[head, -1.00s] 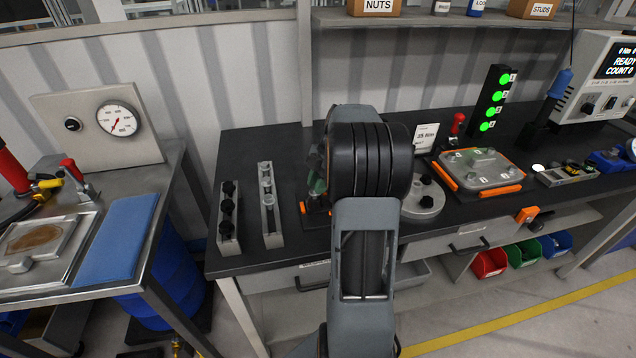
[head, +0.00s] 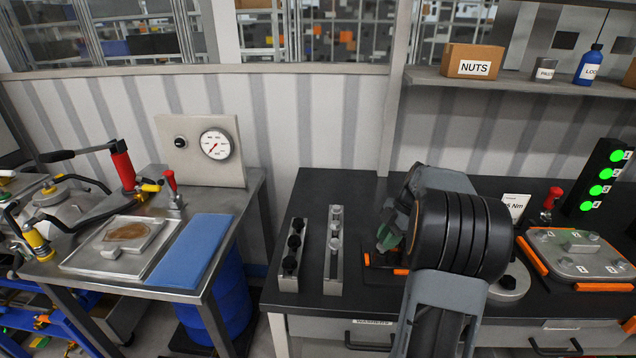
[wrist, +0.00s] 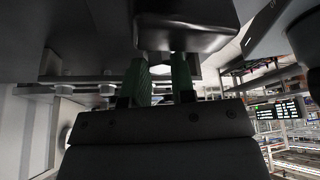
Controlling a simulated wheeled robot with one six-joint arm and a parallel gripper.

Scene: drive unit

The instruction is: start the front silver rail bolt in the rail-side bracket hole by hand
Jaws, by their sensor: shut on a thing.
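My gripper (head: 388,236) has green fingers and sits left of my dark wrist, above a low black fixture with orange edges (head: 401,271). The fingers also show close up in the wrist view (wrist: 162,78), below a dark block. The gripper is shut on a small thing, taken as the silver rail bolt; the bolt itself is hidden. A silver rack (head: 333,270) left of the gripper holds silver bolts (head: 335,229). The rail-side bracket hole cannot be made out, and my arm covers much of the fixture.
A rack of black-knobbed bolts (head: 292,250) stands left of the silver rack. A round grey plate (head: 512,283) and a grey cover with orange edges (head: 574,255) lie to the right. The left table holds a blue pad (head: 190,252) and a gauge (head: 215,144).

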